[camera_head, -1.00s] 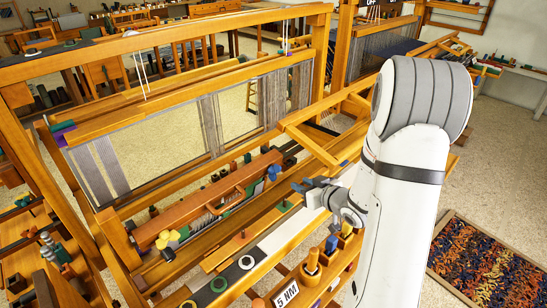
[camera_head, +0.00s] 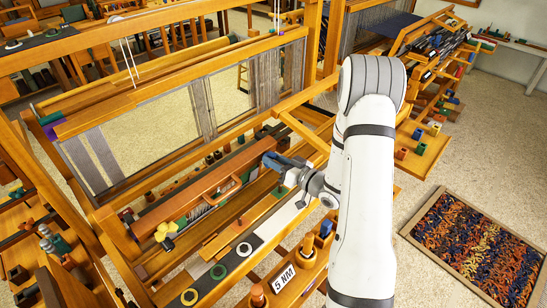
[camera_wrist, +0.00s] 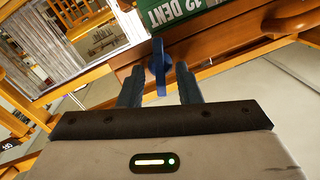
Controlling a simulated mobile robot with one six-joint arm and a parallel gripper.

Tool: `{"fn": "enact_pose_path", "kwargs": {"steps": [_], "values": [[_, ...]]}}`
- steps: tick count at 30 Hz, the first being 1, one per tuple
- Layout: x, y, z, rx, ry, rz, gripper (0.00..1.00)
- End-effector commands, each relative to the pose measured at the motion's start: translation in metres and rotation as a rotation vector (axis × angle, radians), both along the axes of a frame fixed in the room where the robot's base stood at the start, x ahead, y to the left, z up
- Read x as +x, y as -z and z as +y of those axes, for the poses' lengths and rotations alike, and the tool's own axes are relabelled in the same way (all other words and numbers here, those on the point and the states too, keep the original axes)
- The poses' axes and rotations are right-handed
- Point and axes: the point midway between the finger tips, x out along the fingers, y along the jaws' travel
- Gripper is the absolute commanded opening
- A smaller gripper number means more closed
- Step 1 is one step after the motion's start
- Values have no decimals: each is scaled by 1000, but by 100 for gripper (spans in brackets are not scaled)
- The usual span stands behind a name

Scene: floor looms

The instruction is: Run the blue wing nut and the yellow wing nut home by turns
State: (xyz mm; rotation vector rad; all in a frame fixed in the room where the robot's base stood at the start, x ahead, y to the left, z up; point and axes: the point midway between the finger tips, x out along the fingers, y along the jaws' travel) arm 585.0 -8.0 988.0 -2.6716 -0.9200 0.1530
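The yellow wing nut (camera_head: 165,232) sits at the left end of the brown wooden beam (camera_head: 200,193) on the loom in the head view. My gripper (camera_head: 272,161) is at the right end of this beam, where its dark blue fingers largely hide the blue wing nut. In the wrist view the blue wing nut (camera_wrist: 158,68) stands upright between the fingertips of my gripper (camera_wrist: 160,76). The fingers are apart, with a visible gap on each side of the wing nut. They straddle it without visibly gripping it.
A green block marked 12 DENT (camera_wrist: 190,17) lies close beyond the fingers in the wrist view. The loom's upright post (camera_head: 333,40) stands behind my arm. A shelf marked 5 NM (camera_head: 284,278) with pegs is in front. A woven rug (camera_head: 480,250) lies on the floor at right.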

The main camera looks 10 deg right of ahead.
Motion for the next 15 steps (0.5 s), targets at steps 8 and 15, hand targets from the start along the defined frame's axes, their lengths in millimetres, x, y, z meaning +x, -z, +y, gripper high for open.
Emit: {"fn": "enact_pose_path", "kwargs": {"steps": [8, 15], "values": [[4, 0, 4, 0, -1, 0, 31], [4, 0, 4, 0, -1, 0, 16]]}}
